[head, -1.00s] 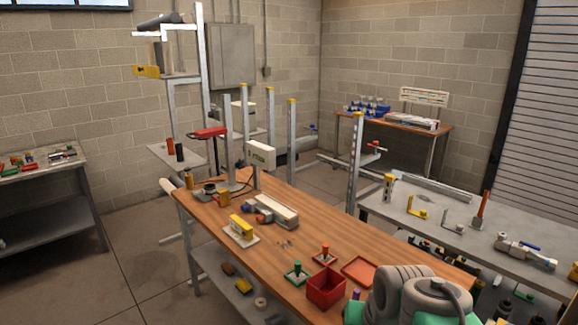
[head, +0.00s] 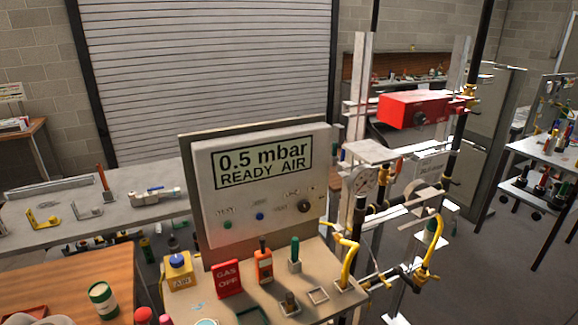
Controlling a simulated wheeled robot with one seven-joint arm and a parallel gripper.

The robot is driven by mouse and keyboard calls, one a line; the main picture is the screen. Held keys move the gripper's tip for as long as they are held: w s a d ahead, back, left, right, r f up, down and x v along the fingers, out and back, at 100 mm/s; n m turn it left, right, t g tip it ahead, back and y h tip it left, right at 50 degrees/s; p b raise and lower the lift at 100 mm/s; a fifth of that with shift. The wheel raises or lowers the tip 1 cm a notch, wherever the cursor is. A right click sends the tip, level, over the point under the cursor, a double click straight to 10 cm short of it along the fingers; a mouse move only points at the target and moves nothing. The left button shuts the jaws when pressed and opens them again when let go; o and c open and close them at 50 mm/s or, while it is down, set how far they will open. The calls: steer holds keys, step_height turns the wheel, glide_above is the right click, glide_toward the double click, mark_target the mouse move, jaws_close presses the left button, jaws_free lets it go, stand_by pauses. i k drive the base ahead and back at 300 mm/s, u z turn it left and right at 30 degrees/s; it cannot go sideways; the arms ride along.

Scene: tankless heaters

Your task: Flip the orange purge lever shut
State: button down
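A control panel (head: 262,190) with a display reading "0.5 mbar READY AIR" stands in the middle of the head view. On the sloped console (head: 325,262) below it is an upright orange piece with a dark top (head: 264,265), which looks like the orange purge lever. It stands between a red "GAS OFF" block (head: 227,279) and a green-handled lever (head: 294,255). I cannot tell from its pose whether it is open or shut. My gripper is not in view.
A yellow block with a blue button (head: 178,270) sits left of the red block. A wooden table (head: 90,272) with a green-and-white can (head: 103,300) is at lower left. A grey bench (head: 60,228) is behind.

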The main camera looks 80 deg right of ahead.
mark_target(393, 179)
steer(key=z, duration=2.1)
steer(key=k, duration=0.05)
steer(key=z, duration=1.1)
